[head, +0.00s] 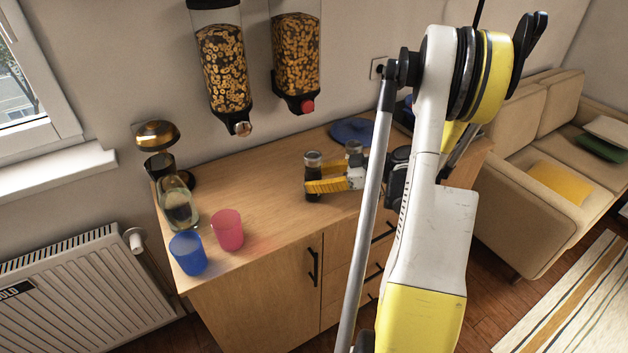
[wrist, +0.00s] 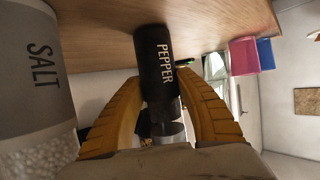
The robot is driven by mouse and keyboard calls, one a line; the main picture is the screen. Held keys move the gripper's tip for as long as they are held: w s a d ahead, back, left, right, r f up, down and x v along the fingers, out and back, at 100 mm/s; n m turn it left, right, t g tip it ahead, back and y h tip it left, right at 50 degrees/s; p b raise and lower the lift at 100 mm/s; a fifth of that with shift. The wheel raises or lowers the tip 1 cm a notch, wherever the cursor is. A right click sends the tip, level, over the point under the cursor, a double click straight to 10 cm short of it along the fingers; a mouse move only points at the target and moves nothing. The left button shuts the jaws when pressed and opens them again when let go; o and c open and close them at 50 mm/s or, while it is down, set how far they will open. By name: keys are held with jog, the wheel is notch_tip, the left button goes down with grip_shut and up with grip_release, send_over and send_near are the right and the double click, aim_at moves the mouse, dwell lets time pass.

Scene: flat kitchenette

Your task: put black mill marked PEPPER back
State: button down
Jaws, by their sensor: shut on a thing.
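The black mill marked PEPPER (wrist: 153,55) is between the two yellow fingers of my gripper (wrist: 158,88), which is shut on it. In the head view the mill (head: 313,167) looks upright, with a grey top, and my gripper (head: 328,186) reaches it from the right, over the wooden counter. I cannot tell whether the mill's base touches the counter. A mill marked SALT (wrist: 35,80), with white grains, is close beside my gripper at the left of the wrist view. Its top (head: 353,147) shows behind my gripper in the head view.
On the wooden counter (head: 262,190), a pink cup (head: 228,231), a blue cup (head: 188,254) and a glass bottle (head: 178,208) stand at the left. A blue plate (head: 352,131) lies at the back. Two cereal dispensers (head: 222,70) hang above. The counter's middle is clear.

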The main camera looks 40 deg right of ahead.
jog(key=shift+f, duration=0.15)
jog(key=c, duration=1.2)
grip_release()
jog(key=shift+s+d+r, duration=0.2)
jog(key=shift+r, duration=0.15)
jog(key=p+v, duration=0.4)
jog(key=v, duration=0.7)
jog(key=shift+s+d, duration=0.1)
jog(key=shift+s, duration=0.15)
